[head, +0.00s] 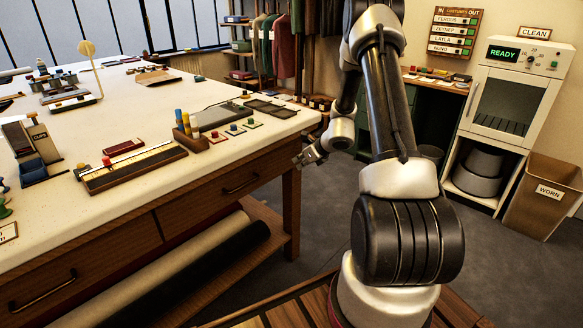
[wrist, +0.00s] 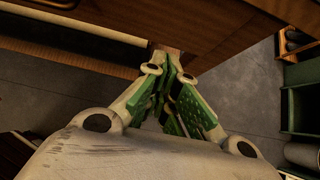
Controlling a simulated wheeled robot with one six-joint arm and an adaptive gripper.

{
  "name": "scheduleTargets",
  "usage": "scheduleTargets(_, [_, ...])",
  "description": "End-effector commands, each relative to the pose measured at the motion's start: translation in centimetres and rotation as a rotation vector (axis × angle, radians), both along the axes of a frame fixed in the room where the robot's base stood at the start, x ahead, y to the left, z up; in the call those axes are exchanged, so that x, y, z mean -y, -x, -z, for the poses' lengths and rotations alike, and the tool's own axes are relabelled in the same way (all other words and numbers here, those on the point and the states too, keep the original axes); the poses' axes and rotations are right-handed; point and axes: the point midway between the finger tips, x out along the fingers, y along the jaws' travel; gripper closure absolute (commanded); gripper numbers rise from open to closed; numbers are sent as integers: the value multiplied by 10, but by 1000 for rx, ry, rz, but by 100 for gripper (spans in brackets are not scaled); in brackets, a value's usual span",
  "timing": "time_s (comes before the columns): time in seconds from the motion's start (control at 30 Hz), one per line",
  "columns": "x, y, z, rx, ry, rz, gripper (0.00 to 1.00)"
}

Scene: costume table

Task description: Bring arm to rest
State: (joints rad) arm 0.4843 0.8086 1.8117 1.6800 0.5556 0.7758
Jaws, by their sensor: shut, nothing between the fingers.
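My arm stands in the middle of the head view, bent at the elbow with its forearm folded down behind the upper arm. My gripper (head: 311,156) hangs beside the right end of the work table (head: 291,209), near its corner. In the wrist view my gripper (wrist: 175,62) points toward the wooden side of the table (wrist: 210,28). Its green-padded fingers come together at the tips, and nothing shows between them.
The table top holds several small trays and blocks. At right stand a white cabinet (head: 515,95) reading READY and a bin (head: 545,194) labelled WORN. A clothes rack (head: 275,45) stands behind. Grey floor (head: 490,255) lies open between table and cabinet.

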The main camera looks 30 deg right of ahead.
Motion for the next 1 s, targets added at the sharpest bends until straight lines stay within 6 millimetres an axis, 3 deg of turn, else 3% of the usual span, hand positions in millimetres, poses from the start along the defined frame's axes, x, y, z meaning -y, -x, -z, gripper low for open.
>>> scheduleTargets(0.2, [8, 21, -21, -1, 0, 1, 100])
scheduleTargets(0.57, [5, 26, -26, 21, 41, -70, 100])
scheduleTargets(0.67, [-9, 50, -17, 23, 113, -269, 100])
scheduleTargets(0.77, [-25, 91, -12, 16, 174, -500, 100])
scheduleTargets(1.0, [-60, 180, -74, 92, 384, -1111, 100])
